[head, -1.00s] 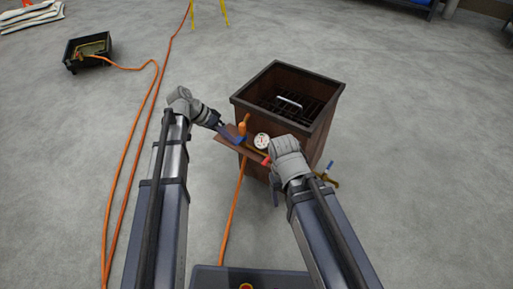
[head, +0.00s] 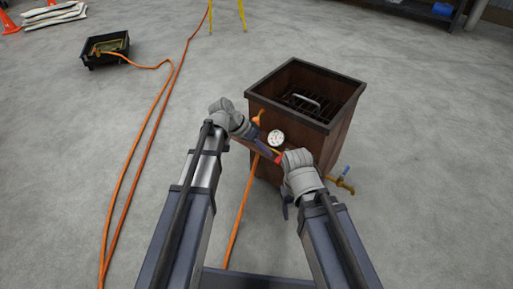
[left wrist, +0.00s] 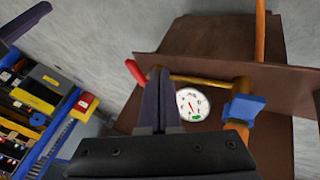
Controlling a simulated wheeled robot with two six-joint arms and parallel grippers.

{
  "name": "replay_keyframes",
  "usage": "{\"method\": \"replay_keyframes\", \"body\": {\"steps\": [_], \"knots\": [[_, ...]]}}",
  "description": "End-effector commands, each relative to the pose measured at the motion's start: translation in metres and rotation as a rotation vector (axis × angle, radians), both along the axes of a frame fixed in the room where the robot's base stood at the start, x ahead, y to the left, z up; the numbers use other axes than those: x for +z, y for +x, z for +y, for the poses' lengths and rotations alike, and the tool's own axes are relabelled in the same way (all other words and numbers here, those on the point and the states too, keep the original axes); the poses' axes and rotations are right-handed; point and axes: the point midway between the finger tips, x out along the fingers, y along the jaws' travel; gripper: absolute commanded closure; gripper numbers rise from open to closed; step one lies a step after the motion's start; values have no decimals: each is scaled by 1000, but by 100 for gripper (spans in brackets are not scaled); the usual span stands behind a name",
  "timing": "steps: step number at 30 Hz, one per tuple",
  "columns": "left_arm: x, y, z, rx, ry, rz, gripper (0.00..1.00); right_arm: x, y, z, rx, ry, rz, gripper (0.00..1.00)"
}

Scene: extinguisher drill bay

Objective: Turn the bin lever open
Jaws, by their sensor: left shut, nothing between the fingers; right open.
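The brown bin (head: 340,125) stands ahead with its top open. A round white gauge (head: 276,138) sits on its near side and also shows in the left wrist view (left wrist: 192,104). A red-handled lever (left wrist: 137,72) joins a brass pipe (left wrist: 205,80); its red end shows in the head view (head: 280,158). A blue handle (left wrist: 243,108) is right of the gauge. My left gripper (left wrist: 160,75) is shut and empty, close beside the red handle; contact is unclear. My right gripper (head: 285,205) is open, low beside the bin, its fingers mostly hidden by its wrist.
A brass tap (head: 341,183) with a blue handle sticks out at the bin's lower right. An orange hose (head: 240,220) runs down from the bin. More hose (head: 150,120) crosses the floor to a black tray (head: 88,58). Floor right of the bin is clear.

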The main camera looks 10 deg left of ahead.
Motion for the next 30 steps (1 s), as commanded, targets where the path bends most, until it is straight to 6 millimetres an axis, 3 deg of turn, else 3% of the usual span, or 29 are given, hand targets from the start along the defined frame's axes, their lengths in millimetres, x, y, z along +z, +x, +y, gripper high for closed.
{"method": "replay_keyframes", "body": {"steps": [7, 30], "knots": [[1, -9, -14, 0, 0, 0, 100, 1, 0, 0, 1, 0, 0, 31], [0, -15, -19, 74, 1, 0, 100, 1, 0, 0, 1, 0, 0, 31]]}}
